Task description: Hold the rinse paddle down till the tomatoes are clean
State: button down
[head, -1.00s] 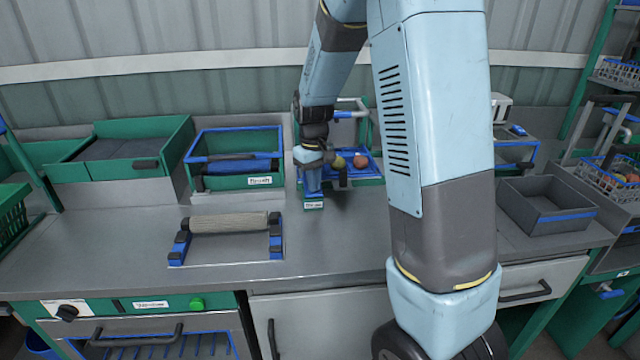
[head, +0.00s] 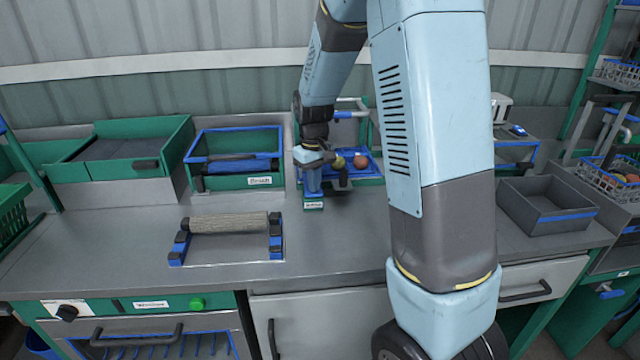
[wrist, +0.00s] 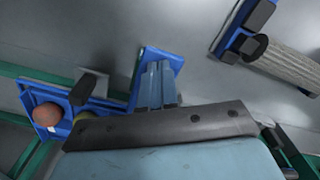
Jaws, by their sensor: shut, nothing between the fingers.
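The rinse paddle appears to be the blue plate (wrist: 160,57) under my fingertips in the wrist view. In the head view its small labelled front (head: 313,205) shows just below my gripper (head: 313,188). My gripper (wrist: 158,88) is shut and empty, pointing down with its fingers over the paddle. They seem to touch it, but the exact contact is hard to see. A reddish tomato (head: 361,160) and a yellow-green tomato (head: 338,162) lie in a blue tray (head: 376,168) just right of my gripper. In the wrist view, the reddish tomato (wrist: 47,115) shows clearly, and the other is partly hidden.
A beige roller (head: 228,223) on blue brackets lies at front left. A green bin with a blue rim (head: 235,183) stands behind it. An empty grey tray (head: 550,212) sits at right. The counter between roller and front edge is clear.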

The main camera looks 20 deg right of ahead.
jog(key=shift+f, duration=0.85)
dwell(7.2)
